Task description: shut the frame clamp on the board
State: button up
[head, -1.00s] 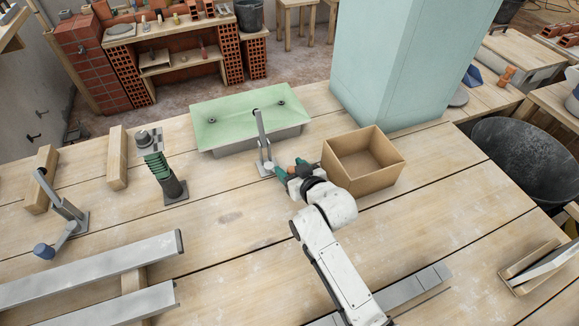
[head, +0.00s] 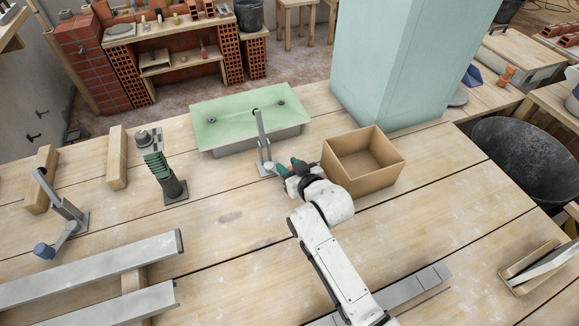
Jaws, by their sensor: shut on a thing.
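The frame clamp (head: 262,142) is a grey metal toggle on the bench, at the near edge of a grey tray with a pale green board (head: 232,113) on top. Its tall bar stands upright, with a dark tip over the board's edge. My gripper (head: 278,168), with dark green fingers, is low at the clamp's right side. It is shut on the clamp's low handle part; the exact contact is small and partly hidden by the fingers.
An open cardboard box (head: 362,165) stands close to the right of my gripper. A pale blue column (head: 400,65) rises behind.

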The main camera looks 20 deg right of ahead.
grip_shut()
jog(key=shift+d, duration=0.1)
jog(key=shift+w+d+y+p, duration=0.1)
jog(key=shift+d+y+p, duration=0.05)
jog(key=shift+y+p, duration=0.25)
jog(key=shift+w+d+n+y, duration=0.15)
jog(key=shift+n+y, duration=0.15)
jog(key=shift+n, duration=0.2)
jog(key=shift+w+d+f+n+g+y+b, duration=0.15)
jog(key=shift+w+f+n+g+y+b, duration=0.25)
jog(key=shift+b, duration=0.4)
jog(key=shift+r+n+y+b, duration=0.25)
jog(key=shift+n+y+b, duration=0.25)
jog(key=shift+b, duration=0.15)
